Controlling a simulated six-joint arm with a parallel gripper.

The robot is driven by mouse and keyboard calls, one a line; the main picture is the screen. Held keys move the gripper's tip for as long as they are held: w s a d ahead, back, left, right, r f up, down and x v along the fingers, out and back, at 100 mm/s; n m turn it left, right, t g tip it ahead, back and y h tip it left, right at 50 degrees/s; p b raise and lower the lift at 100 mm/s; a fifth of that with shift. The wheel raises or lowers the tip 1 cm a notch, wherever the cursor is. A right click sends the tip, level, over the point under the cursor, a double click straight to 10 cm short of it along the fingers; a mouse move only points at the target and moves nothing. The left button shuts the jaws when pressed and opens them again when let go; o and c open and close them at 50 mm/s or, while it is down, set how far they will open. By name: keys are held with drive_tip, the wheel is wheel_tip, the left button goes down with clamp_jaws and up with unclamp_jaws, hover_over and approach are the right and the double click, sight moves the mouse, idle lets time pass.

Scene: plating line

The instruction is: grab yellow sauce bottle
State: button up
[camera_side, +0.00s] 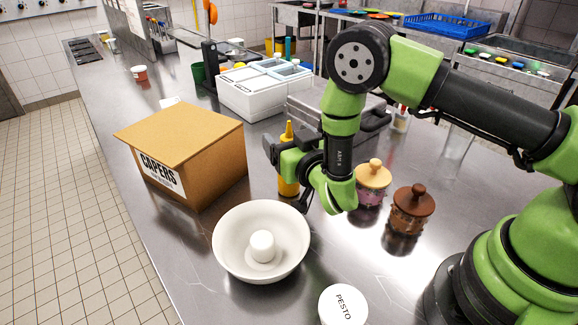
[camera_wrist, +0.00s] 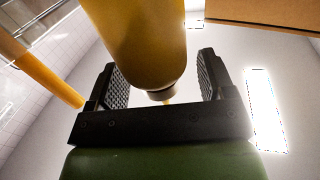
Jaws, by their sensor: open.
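The yellow sauce bottle (camera_side: 288,187) stands upright on the metal counter, its pointed nozzle showing above my gripper (camera_side: 287,165). My gripper is at the bottle's upper part and hides some of it in the side view. In the wrist view the bottle (camera_wrist: 140,40) is large and lies between the two spread, ridged jaws of my gripper (camera_wrist: 157,78). A gap shows between the right jaw and the bottle. The left jaw is nearer the bottle, and whether it touches is unclear.
A cardboard capers box (camera_side: 215,165) stands left of the bottle. A white bowl (camera_side: 232,258) and a pesto lid (camera_side: 343,307) are in front. Two lidded jars (camera_side: 370,195) (camera_side: 408,222) stand to the right. A white container (camera_side: 250,95) is behind.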

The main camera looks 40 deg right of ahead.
drive_tip(key=c, duration=1.3)
drive_tip(key=shift+c, duration=0.2)
